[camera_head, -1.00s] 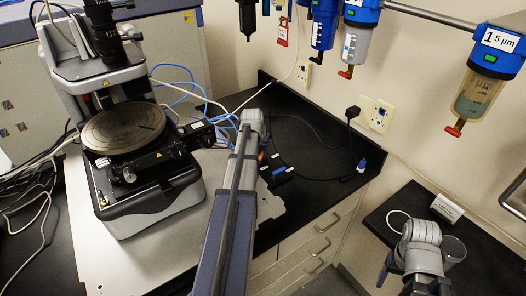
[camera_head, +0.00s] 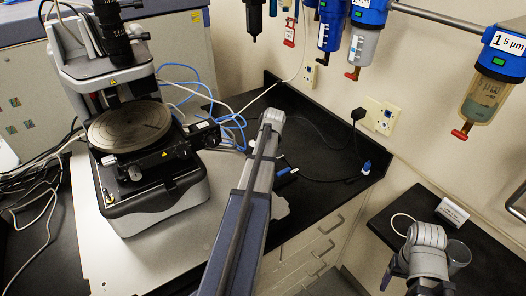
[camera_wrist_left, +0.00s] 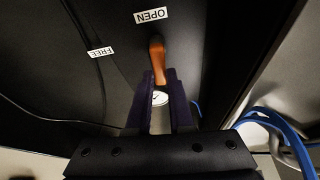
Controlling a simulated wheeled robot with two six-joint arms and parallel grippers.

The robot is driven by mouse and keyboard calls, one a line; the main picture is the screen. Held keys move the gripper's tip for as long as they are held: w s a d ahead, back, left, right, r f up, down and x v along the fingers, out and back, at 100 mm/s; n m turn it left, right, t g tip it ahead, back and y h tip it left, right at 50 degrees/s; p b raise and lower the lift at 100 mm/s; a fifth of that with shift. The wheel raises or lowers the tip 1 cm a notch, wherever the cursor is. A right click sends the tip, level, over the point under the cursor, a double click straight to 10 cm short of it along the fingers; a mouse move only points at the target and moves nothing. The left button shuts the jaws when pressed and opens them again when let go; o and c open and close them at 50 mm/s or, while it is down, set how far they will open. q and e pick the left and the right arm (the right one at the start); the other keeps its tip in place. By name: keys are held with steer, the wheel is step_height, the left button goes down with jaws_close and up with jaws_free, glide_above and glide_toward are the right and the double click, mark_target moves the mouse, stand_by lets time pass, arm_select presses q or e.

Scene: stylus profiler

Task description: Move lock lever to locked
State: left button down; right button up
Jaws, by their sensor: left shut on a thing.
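An orange lever (camera_wrist_left: 157,58) stands out from a dark panel in the left wrist view. My left gripper (camera_wrist_left: 160,80) is shut on its lower end, with a dark finger on each side. A white label (camera_wrist_left: 151,15) reading OPEN sits just beyond the lever, and a label (camera_wrist_left: 100,52) reading FREE lies to its left. No label reading locked shows. In the head view my left arm reaches up the middle and its gripper is hidden.
The stylus profiler (camera_head: 155,205) with its round stage (camera_head: 130,127) stands left of my left arm. Blue cables (camera_head: 232,128) run behind that arm, and also show at the right in the wrist view (camera_wrist_left: 275,125). Blue-topped filters (camera_head: 490,85) hang along the wall.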

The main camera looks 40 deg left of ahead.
arm_select(q)
steer(key=shift+s+n+g, duration=0.1)
steer(key=shift+n+g, duration=0.2)
steer(key=shift+n, duration=0.2)
stand_by(0.3)
steer(key=c, duration=0.8)
jaws_free()
steer(key=p+v, duration=0.7)
steer(key=v, duration=0.1)
steer(key=shift+f, duration=0.1)
